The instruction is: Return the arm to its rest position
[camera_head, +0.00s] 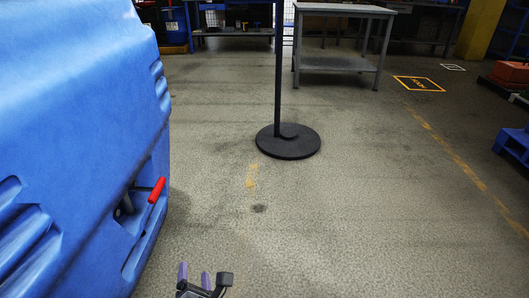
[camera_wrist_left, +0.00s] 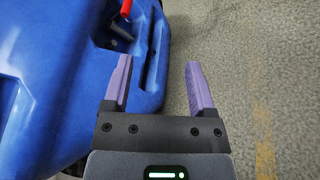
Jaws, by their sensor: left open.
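My left gripper (camera_head: 194,277) shows at the bottom edge of the head view, with two purple fingers. My right gripper is in neither view.
A black post on a round base (camera_head: 288,141) stands ahead on the floor. A grey metal table (camera_head: 340,64) is behind it. A blue pallet (camera_head: 514,144) lies at the right edge.

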